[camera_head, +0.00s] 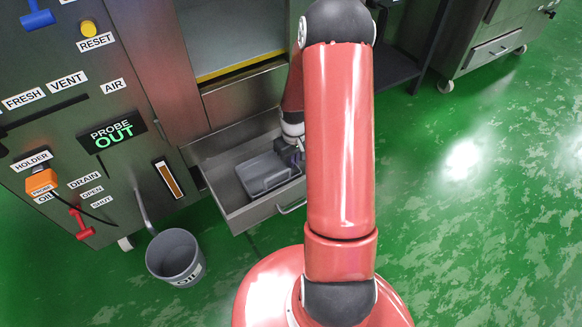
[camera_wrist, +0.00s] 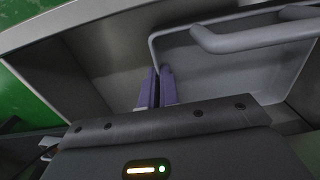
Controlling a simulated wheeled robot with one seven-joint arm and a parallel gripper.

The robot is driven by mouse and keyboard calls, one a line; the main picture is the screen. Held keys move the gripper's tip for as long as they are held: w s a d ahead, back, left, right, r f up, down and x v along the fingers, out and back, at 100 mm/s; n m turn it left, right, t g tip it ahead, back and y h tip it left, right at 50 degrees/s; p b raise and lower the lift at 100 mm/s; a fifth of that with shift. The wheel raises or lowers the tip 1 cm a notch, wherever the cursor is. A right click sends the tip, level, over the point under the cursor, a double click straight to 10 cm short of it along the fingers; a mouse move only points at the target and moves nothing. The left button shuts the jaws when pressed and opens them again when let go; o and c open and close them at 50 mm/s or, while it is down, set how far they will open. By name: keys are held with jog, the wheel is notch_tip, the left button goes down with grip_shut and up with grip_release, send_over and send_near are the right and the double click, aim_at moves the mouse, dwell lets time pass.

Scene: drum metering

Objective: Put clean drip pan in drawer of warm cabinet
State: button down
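The grey drip pan (camera_head: 258,165), a shallow tray with a bar handle, is inside the pulled-out steel drawer (camera_head: 262,212) low on the cabinet (camera_head: 165,65). In the wrist view the pan (camera_wrist: 235,70) fills the upper right, and the drawer's pale rim (camera_wrist: 60,22) crosses the upper left. My gripper (camera_head: 296,156) reaches down into the drawer at the pan's right side, partly hidden by my arm. In the wrist view its purple fingers (camera_wrist: 156,88) are close together, one on each side of the pan's wall. Whether the pan rests fully on the drawer floor is unclear.
A grey bucket (camera_head: 174,256) labelled OIL stands on the green floor left of the drawer. The panel carries an orange probe holder (camera_head: 41,181) and a red drain lever (camera_head: 81,222). A wheeled steel unit (camera_head: 490,50) stands at upper right. Floor on the right is clear.

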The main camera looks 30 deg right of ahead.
jog(key=shift+f, duration=1.85)
jog(key=shift+b, duration=0.35)
jog(key=shift+f, duration=0.2)
jog(key=c, duration=1.6)
grip_release()
jog(key=shift+c, duration=0.2)
